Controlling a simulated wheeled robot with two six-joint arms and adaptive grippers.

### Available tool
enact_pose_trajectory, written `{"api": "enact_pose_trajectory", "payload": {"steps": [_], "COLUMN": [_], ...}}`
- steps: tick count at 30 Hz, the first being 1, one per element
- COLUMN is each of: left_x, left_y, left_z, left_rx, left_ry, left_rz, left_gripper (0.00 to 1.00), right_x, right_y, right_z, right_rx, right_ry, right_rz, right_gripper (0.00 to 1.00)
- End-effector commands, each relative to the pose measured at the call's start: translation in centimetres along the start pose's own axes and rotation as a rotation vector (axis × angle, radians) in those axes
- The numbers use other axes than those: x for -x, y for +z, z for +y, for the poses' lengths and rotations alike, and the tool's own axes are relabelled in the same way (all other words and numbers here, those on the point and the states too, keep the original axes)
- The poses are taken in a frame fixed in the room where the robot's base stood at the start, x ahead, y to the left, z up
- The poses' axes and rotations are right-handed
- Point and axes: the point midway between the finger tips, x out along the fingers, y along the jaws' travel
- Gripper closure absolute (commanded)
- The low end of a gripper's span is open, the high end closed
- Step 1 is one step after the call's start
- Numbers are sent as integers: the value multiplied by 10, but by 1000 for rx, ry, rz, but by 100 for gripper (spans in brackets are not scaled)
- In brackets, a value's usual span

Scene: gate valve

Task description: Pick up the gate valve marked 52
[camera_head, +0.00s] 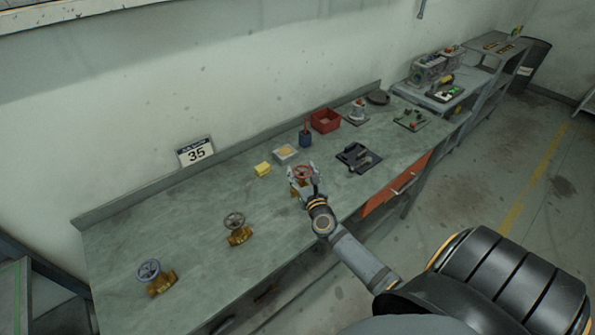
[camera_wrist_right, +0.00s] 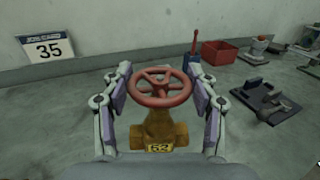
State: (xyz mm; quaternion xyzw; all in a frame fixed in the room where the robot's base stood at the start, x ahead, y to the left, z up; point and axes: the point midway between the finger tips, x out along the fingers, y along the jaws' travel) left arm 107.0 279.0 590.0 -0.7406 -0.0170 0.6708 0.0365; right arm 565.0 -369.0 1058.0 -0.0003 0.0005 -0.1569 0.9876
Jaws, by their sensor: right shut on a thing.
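The gate valve marked 52 (camera_wrist_right: 159,134) has a brass body with a yellow number plate and a red handwheel. It stands upright between the two fingers of my right gripper (camera_wrist_right: 161,95), which is shut on it near the handwheel. In the head view the red handwheel (camera_head: 302,172) shows at my right gripper (camera_head: 304,177), with the body mostly hidden by the gripper. I cannot tell whether the valve's base touches the bench. A valve with a grey handwheel (camera_head: 237,229) and one with a blue handwheel (camera_head: 155,278) stand to the left. My left gripper is not in view.
The workbench (camera_head: 200,235) runs along the wall. A dark tool mat (camera_head: 358,157) lies to the right. A sign reading 35 (camera_head: 196,152) stands by the wall.

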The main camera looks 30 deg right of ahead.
Motion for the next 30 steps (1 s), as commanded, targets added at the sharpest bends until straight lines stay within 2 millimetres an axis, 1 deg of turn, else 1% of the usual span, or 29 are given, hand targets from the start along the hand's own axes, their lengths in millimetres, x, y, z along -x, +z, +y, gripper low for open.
{"api": "enact_pose_trajectory", "payload": {"steps": [1, 5, 6, 12, 15, 18, 21, 26, 30], "left_x": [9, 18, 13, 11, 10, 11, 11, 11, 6], "left_y": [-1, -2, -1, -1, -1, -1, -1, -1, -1], "left_z": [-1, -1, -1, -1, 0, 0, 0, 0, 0], "left_rx": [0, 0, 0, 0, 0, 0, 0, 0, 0], "left_ry": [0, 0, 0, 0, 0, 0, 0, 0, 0], "left_rz": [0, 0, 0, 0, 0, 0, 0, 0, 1], "left_gripper": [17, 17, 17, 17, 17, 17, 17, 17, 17], "right_x": [6, 22, 30, 66, 82, 93, 99, 102, 102], "right_y": [13, 34, 32, 48, 55, 62, 65, 66, 60], "right_z": [-2, -8, -12, -27, -34, -39, -42, -43, -39], "right_rx": [0, 0, 4, 4, 3, 4, 2, -1, -3], "right_ry": [3, 3, 4, 6, 6, 4, 3, 2, 5], "right_rz": [-2, -2, -1, 1, 1, 0, -1, -2, 1], "right_gripper": [100, 100, 100, 100, 100, 100, 100, 100, 100]}}
